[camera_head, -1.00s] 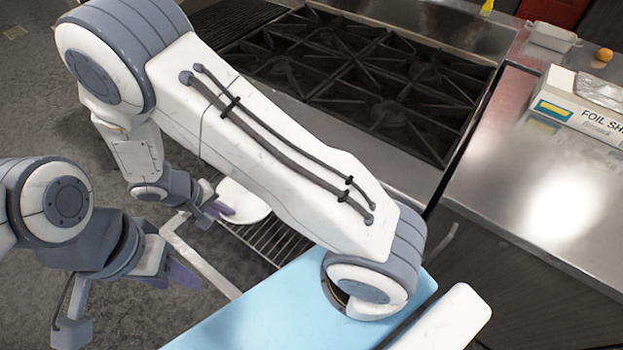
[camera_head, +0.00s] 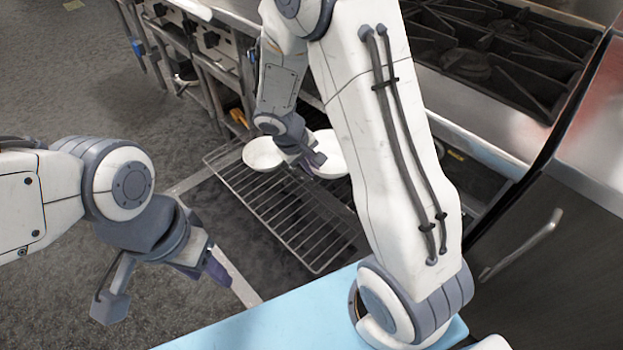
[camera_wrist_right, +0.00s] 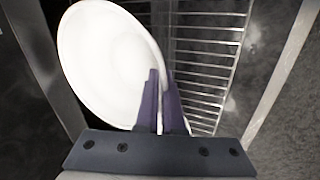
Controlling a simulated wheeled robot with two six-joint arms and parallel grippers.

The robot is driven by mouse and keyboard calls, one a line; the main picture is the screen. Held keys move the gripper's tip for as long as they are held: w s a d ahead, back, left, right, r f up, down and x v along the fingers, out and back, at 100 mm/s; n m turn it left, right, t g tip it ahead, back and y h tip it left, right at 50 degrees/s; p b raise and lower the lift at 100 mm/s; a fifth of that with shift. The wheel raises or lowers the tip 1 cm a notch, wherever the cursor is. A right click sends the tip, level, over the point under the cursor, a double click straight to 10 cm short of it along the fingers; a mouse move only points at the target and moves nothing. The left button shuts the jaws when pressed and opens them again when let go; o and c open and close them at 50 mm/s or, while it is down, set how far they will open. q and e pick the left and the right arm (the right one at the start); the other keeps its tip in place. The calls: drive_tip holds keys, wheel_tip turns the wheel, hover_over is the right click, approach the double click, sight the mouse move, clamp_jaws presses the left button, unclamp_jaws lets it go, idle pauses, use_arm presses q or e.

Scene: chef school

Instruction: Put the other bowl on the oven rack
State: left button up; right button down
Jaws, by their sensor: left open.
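Two white bowls show at the oven rack (camera_head: 285,215) in the head view: a left bowl (camera_head: 262,154) at the rack's far left part and a right bowl (camera_head: 333,160), partly hidden by my arm. My right gripper (camera_head: 316,161) is between them. In the right wrist view, its purple fingers (camera_wrist_right: 162,88) are close together, with a white bowl's rim (camera_wrist_right: 110,60) between them. I cannot tell for certain which of the two bowls this is, or whether it touches the rack. My left gripper (camera_head: 217,268) is open and empty, above the floor left of the rack.
The wire rack's front half is bare. The stove top (camera_head: 480,50) is at the upper right, above the oven. A light blue surface (camera_head: 270,325) lies at the bottom. A dark cabinet with a handle (camera_head: 520,245) is at the right. Floor is free at the left.

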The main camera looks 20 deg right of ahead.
drive_tip(key=d+f+n+b, duration=0.1)
drive_tip(key=d+f+b, duration=0.5)
drive_tip(key=f+b, duration=0.35)
drive_tip(key=w+a+f+b, duration=0.1)
drive_tip(key=a+f, duration=0.1)
drive_tip(key=a, duration=0.1)
drive_tip(key=w+a+f, duration=0.2)
drive_tip(key=a, duration=0.1)
drive_tip(key=w+a+f+b, duration=0.1)
drive_tip(key=a+f, duration=0.1)
drive_tip(key=a, duration=0.1)
drive_tip(key=shift+w+a+f+b, duration=0.3)
drive_tip(key=shift+w, duration=0.1)
wheel_tip(320, 180, down, 4)
drive_tip(key=shift+f+b, duration=0.1)
drive_tip(key=shift+b, duration=0.9)
use_arm(q)
wheel_tip(320, 180, down, 17)
drive_tip(key=shift+r, duration=0.2)
drive_tip(key=shift+f, duration=0.15)
use_arm(e)
drive_tip(key=c, duration=1.5)
unclamp_jaws()
drive_tip(key=shift+f, duration=0.1)
drive_tip(key=o, duration=0.5)
drive_tip(key=shift+c, duration=0.2)
